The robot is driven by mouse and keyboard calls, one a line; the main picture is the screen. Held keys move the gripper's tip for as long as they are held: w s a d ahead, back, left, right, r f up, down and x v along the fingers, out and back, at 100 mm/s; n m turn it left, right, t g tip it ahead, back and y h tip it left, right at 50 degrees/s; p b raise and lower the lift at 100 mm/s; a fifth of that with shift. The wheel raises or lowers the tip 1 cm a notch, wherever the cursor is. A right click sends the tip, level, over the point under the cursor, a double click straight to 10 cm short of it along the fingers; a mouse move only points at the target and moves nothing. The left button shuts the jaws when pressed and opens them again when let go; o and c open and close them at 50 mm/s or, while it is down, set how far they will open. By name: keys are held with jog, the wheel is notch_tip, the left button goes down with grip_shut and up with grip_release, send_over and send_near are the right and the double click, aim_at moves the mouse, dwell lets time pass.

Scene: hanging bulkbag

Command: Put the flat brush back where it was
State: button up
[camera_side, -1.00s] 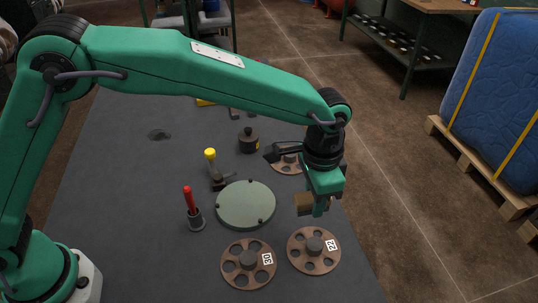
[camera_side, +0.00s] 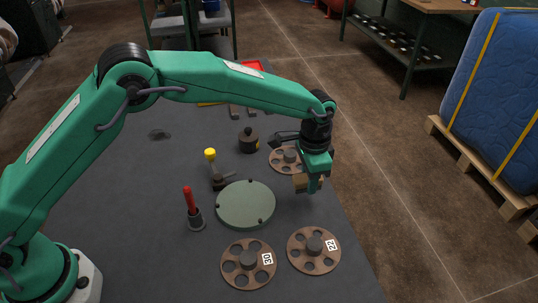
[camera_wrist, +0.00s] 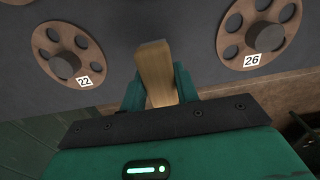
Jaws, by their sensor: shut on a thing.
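My gripper (camera_side: 313,186) is shut on the flat brush (camera_side: 300,182), of which a tan, wood-like block shows at the jaws. In the wrist view the flat brush (camera_wrist: 155,72) stands up between the two green fingers of my gripper (camera_wrist: 160,88). Its far end and any bristles are hidden. In the side view it hangs above the dark table, right of the round green plate and between the two right-hand brown wheels. I cannot tell its exact height above the table.
Brown holed wheels marked 30 (camera_side: 248,264) and 22 (camera_side: 314,251) lie at the front; another (camera_side: 287,160), marked 26 in the wrist view (camera_wrist: 259,33), lies behind. A green disc (camera_side: 245,205), red-handled tool (camera_side: 188,200), yellow-topped tool (camera_side: 211,160) and dark weight (camera_side: 249,141) are left.

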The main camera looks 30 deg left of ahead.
aim_at(307, 198)
jog(key=shift+f, duration=2)
jog(key=shift+f, duration=0.2)
jog(key=o, duration=0.9)
jog(key=shift+o, duration=0.2)
jog(key=shift+r, duration=0.15)
notch_tip(307, 198, up, 12)
jog(key=shift+f, duration=0.15)
jog(key=shift+r, duration=0.2)
